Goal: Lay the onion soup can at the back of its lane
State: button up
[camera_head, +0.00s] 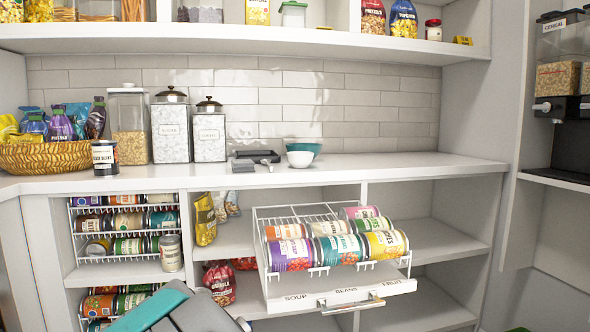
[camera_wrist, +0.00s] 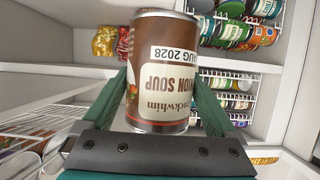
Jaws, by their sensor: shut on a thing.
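The onion soup can (camera_wrist: 163,75), with a brown and cream label reading upside down, is held between the teal fingers of my gripper (camera_wrist: 163,82) in the wrist view. In the head view the held can does not show; only teal and grey parts of my arm show at the bottom. The pulled-out wire rack (camera_head: 397,287) has front labels SOUP, BEANS and FRUIT. In the left lane, behind SOUP, lie a purple-labelled can (camera_head: 290,254) and an orange-and-white can (camera_head: 286,232); bare wire shows behind them.
The middle and right lanes hold cans too, including a yellow one (camera_head: 386,243). White can racks (camera_head: 80,259) stand on the left, with an upright can (camera_head: 171,254) beside them. A granola bag (camera_head: 219,283) is under the shelf left of the rack.

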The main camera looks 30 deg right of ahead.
aim_at(193, 292)
notch_tip(193, 292, up, 8)
jog(key=p, duration=0.6)
jog(key=shift+w+a+r, duration=0.1)
jog(key=shift+a+r, duration=0.05)
jog(key=shift+w, duration=0.1)
jog(key=shift+w+a+r+g+y, duration=0.25)
jog(key=shift+a+g+y, duration=0.3)
jog(key=shift+g, duration=0.45)
jog(key=shift+g+y, duration=0.35)
jog(key=shift+g, duration=0.25)
jog(key=shift+s+f+g+y, duration=0.1)
jog(key=shift+f+g+y, duration=0.1)
jog(key=shift+g, duration=0.4)
jog(key=shift+f+g+y, duration=0.1)
jog(key=shift+g+y, duration=0.1)
jog(key=shift+g, duration=0.4)
jog(key=shift+s+d+f+m+g+y, duration=0.15)
jog(key=shift+d+m+g+y, duration=0.25)
jog(key=shift+g, duration=0.6)
jog(key=shift+d, duration=0.1)
